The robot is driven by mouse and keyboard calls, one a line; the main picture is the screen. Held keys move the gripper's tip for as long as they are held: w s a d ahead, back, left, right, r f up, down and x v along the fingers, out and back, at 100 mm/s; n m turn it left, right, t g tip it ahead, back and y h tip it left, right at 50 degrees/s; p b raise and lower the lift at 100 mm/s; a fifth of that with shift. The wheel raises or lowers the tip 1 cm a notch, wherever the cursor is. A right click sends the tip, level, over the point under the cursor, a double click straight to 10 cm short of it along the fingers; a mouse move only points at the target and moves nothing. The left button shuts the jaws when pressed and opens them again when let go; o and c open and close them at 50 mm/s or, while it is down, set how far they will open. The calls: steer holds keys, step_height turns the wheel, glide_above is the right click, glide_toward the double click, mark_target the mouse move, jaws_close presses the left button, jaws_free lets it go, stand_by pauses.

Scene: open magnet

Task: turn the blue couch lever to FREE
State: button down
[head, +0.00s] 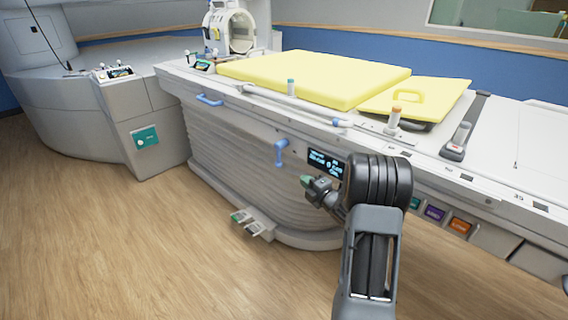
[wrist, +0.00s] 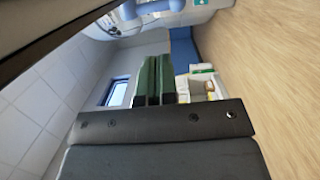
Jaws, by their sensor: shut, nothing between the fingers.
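The blue couch lever (head: 280,152) is on the couch's ribbed side panel, left of the small dark display. One part of it hangs down and a short part sticks out at its top. No FREE marking is readable. My gripper (head: 305,181) is in front of the couch side, below and right of the lever and apart from it in the picture. Its green fingers are closed together and empty, and they also show in the wrist view (wrist: 154,78).
A blue handle (head: 209,99) is further left on the couch side. A pedal unit (head: 252,224) sits at the couch foot. The wood floor at left is clear.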

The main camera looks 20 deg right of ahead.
mark_target(280, 160)
steer(key=b+x, duration=0.2)
steer(key=x, duration=1.1)
steer(key=shift+w+r, duration=0.1)
steer(key=shift+w, duration=0.2)
steer(key=shift+b, duration=0.3)
